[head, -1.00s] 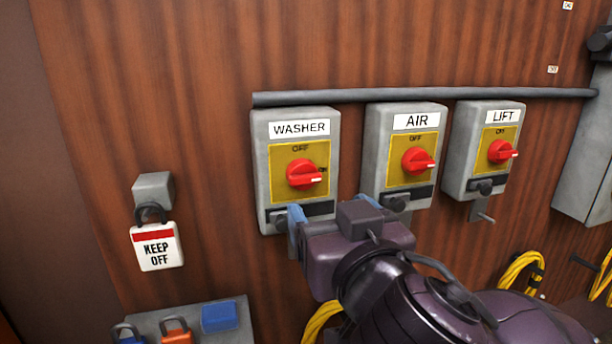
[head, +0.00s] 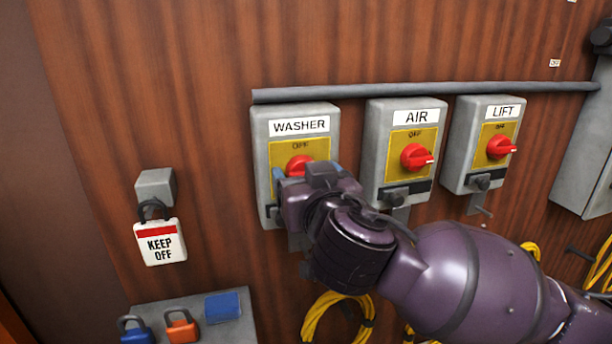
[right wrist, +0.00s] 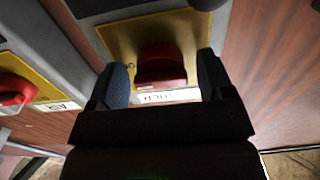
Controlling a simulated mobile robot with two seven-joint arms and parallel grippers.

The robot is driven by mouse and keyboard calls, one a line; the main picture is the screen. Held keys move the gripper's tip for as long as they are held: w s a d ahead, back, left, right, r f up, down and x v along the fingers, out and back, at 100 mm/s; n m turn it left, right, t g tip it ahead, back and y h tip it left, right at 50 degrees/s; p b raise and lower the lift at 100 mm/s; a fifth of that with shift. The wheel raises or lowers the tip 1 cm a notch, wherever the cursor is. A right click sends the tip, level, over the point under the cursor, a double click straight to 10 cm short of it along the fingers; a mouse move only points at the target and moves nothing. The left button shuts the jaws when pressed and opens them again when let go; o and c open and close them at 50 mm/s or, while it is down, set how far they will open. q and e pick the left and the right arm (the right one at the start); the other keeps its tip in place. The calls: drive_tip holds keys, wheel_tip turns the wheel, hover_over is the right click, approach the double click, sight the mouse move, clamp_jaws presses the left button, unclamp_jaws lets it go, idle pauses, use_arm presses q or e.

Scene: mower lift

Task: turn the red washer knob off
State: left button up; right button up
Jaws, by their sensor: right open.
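The red washer knob (head: 299,164) sits on the yellow plate of the grey box labelled WASHER (head: 262,133). In the head view only its upper part shows; my right gripper hides the rest. In the right wrist view the red knob (right wrist: 161,66) lies between the two blue-padded fingers of my right gripper (right wrist: 164,80). The fingers are open, one on each side of it, with gaps visible. Whether the fingertips reach fully around the knob is hard to tell. My left gripper is not in view.
To the right stand the AIR box (head: 374,150) and the LIFT box (head: 462,150), each with a red knob. A grey pipe (head: 430,89) runs above. A KEEP OFF padlock (head: 160,243) hangs at left. Several padlocks lie on a grey shelf (head: 246,325) below. Yellow cables (head: 318,318) hang below.

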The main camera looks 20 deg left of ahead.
drive_tip(key=c, duration=0.9)
